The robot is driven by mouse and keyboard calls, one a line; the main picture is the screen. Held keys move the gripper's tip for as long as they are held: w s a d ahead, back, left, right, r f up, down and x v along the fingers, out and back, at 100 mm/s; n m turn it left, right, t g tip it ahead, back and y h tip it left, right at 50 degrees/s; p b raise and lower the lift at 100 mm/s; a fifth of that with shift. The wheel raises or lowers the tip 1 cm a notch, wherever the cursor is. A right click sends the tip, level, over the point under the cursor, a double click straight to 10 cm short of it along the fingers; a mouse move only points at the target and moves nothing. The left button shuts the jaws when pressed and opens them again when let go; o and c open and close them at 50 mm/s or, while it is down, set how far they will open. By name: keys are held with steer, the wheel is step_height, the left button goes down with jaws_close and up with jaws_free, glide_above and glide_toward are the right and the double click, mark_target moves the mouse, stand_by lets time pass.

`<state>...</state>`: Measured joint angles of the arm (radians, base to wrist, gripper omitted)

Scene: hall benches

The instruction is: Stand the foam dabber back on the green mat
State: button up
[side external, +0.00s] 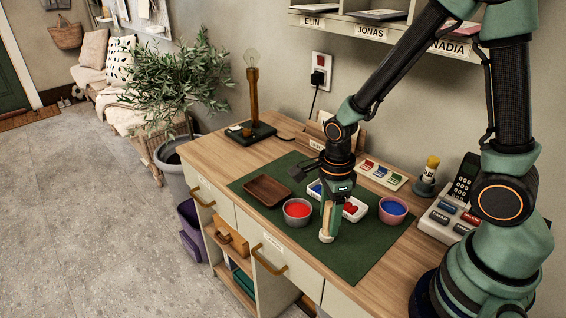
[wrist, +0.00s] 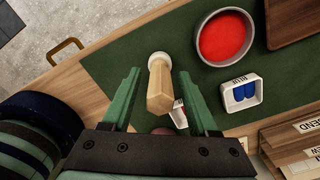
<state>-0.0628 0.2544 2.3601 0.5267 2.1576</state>
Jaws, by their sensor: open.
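The foam dabber (side external: 329,219) has a pale wooden handle and a whitish foam end. It stands about upright, foam end down, on the green mat (side external: 371,255) near its front edge. My gripper (side external: 328,203) is pointed down around the handle. In the wrist view, the dabber (wrist: 160,92) stands between the two green fingers of my gripper (wrist: 159,74), with a gap on each side. The fingers are open. The green mat (wrist: 125,62) lies below them.
A bowl of red paint (side external: 298,211) is just left of the dabber, and a bowl of blue paint (side external: 392,210) is to the right. Small white trays (side external: 355,209) stand behind. A brown tray (side external: 267,190) and a lamp (side external: 252,100) are further left. The mat's front is clear.

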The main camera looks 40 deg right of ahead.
step_height(320, 180, up, 12)
steer(key=shift+f, duration=0.15)
steer(key=shift+d+r+n+t, duration=0.1)
steer(key=shift+r+n+t, duration=0.35)
steer(key=shift+n, duration=0.75)
step_height(320, 180, up, 8)
steer(key=s+d+n+t, duration=0.1)
steer(key=n+t, duration=0.3)
steer(key=n, duration=1.7)
steer(key=shift+s+d+n+t, duration=0.25)
steer(key=shift+d+n+t, duration=0.05)
steer(key=shift+d+t, duration=0.05)
